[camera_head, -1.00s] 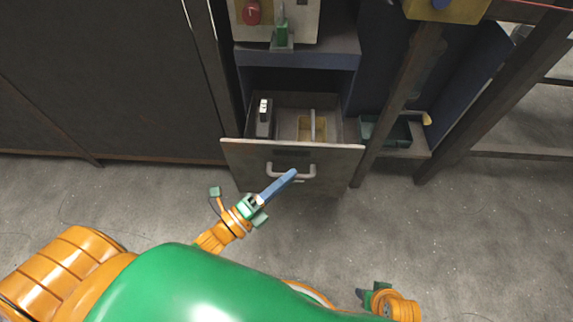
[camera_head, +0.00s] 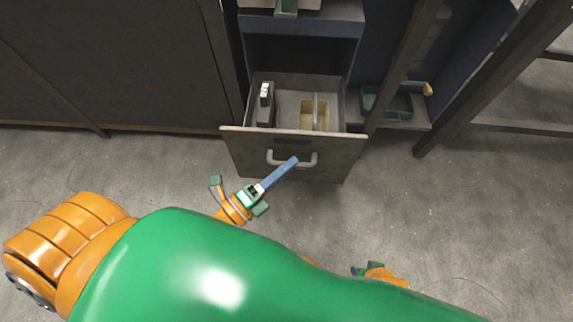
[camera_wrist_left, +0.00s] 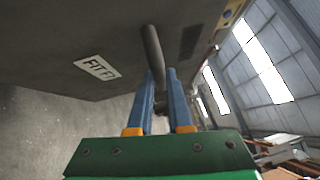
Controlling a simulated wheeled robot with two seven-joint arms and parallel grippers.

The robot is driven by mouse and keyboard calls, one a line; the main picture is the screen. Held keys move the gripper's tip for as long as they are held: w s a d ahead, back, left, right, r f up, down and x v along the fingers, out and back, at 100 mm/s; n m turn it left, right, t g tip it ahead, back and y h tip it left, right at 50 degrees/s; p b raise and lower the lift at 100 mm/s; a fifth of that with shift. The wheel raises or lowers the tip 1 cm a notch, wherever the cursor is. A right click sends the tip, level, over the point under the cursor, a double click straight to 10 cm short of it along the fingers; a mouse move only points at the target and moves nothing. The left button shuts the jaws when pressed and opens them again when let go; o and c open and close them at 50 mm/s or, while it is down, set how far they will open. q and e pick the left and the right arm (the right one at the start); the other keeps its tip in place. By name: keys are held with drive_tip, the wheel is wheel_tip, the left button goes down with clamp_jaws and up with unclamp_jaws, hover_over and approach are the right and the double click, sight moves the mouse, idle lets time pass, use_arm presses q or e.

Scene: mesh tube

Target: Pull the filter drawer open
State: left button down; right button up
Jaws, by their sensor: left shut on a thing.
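The filter drawer (camera_head: 245,148) stands pulled out of the dark cabinet, with its inside showing from above. Its front panel shows in the left wrist view (camera_wrist_left: 90,35) with a label reading "FIT". My left gripper (camera_head: 291,162) is shut on the drawer's bar handle (camera_head: 313,160). In the left wrist view the two blue fingers (camera_wrist_left: 163,88) are on either side of the handle (camera_wrist_left: 152,48). Inside the drawer lie a dark block with a white top (camera_head: 266,103) and a yellowish box with a divider (camera_head: 308,116). My right gripper (camera_head: 368,268) is low in the head view, its fingers not clear.
A closed dark cabinet (camera_head: 110,60) is left of the drawer. A shelf with a green tray (camera_head: 386,104) and dark frame posts (camera_head: 480,75) stand to the right. Grey floor in front of the drawer is free.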

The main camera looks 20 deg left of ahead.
use_arm(q)
drive_tip(key=c, duration=0.8)
unclamp_jaws()
drive_tip(key=shift+c, duration=0.2)
drive_tip(key=r+v, duration=0.1)
drive_tip(key=v, duration=0.6)
drive_tip(key=shift+f, duration=0.5)
